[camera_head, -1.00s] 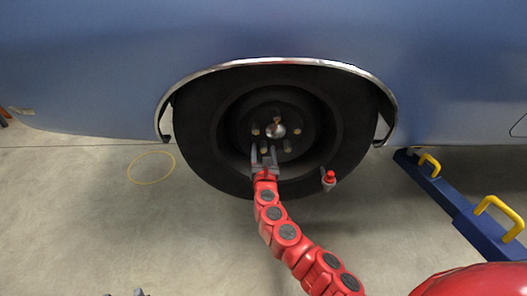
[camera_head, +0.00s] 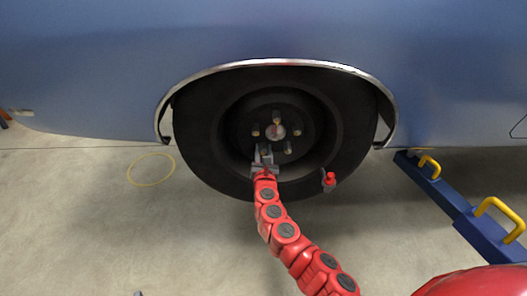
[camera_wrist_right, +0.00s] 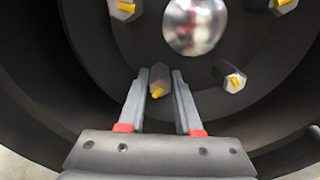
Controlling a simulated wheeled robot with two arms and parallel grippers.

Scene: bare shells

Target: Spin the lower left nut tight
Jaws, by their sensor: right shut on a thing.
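The wheel (camera_head: 200,140) sits under the blue car's arch, with several nuts around a shiny hub (camera_head: 275,132). The hub also shows in the right wrist view (camera_wrist_right: 195,25). My right gripper (camera_head: 264,158) reaches up from below to the lower left nut (camera_wrist_right: 160,80), a grey hex piece with a yellow mark. A small grey tip at the bottom edge of the head view may be my left gripper (camera_head: 138,294).
The chrome arch trim (camera_head: 265,63) curves over the tyre. A red-capped piece (camera_head: 329,180) is at the tyre's lower right. A blue lift bar with yellow handles (camera_head: 440,190) lies at right. A yellow ring mark (camera_head: 151,169) is on the open floor at left.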

